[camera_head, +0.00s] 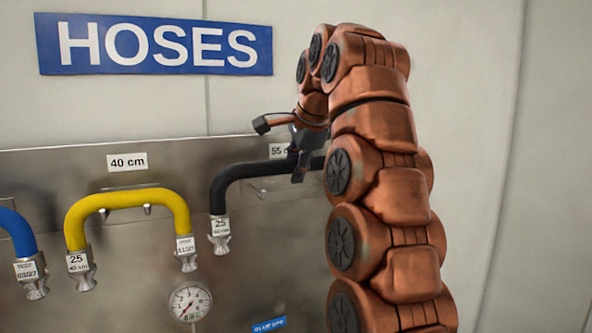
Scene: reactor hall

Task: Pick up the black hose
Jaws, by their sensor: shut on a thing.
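The black hose (236,178) hangs on the metal panel under a partly hidden "55 c…" label. Its left end bends down to a metal coupling (219,236) with a white tag marked 25. Its right part is hidden behind my copper-coloured arm. My gripper (299,166) is at the upper right part of the hose, with dark fingers shut on it. One dark finger part sticks out to the left above the hose. The hose's top run still lies in line with the small bracket on the panel; I cannot tell whether it is lifted off.
A yellow hose (128,199) hangs to the left under a "40 cm" label (127,162). A blue hose (17,232) is at the left edge. A gauge (190,302) sits below. A blue "HOSES" sign (154,46) is on the wall above. The right side wall is bare.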

